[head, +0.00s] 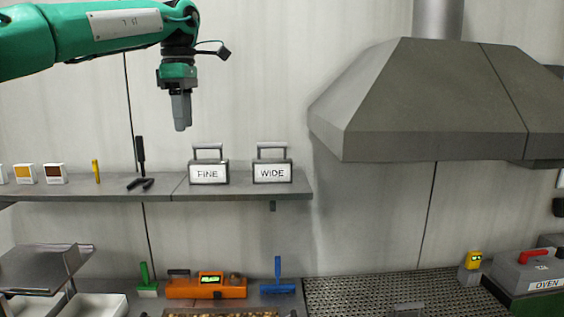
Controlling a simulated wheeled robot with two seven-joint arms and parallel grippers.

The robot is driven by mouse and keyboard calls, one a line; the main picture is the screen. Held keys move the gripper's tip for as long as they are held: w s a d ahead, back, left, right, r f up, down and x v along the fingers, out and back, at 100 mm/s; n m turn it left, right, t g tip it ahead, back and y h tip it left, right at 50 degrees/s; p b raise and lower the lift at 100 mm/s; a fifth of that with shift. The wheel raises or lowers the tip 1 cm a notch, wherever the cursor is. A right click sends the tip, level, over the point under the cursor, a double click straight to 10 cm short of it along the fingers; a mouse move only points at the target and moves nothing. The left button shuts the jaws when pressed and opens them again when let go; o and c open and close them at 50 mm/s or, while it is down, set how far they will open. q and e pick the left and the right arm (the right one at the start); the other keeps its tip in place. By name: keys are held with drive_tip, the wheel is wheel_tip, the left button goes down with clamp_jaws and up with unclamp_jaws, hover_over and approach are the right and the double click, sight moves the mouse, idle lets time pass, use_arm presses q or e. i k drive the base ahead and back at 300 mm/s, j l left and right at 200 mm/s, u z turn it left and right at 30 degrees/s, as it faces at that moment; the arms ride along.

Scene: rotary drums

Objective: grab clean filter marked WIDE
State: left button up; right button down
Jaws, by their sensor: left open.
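The filter marked WIDE (272,173) stands upright on the wall shelf, near the shelf's right end. It is a grey box with a white label and a grey handle on top. A like box marked FINE (208,174) stands to its left, with a small gap between them. My left gripper (181,126) hangs above the shelf, up and to the left of both filters. It points down, is open and holds nothing. It is well apart from the WIDE filter. My right gripper is not in view.
The grey shelf (235,190) also holds a black tool (140,165), a small yellow item (96,171) and small boxes (55,174) to the left. A grey hood (420,100) juts out at the right. An orange device (205,288) sits below.

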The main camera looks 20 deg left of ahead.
sight(264, 170)
drive_tip(key=i, duration=1.25)
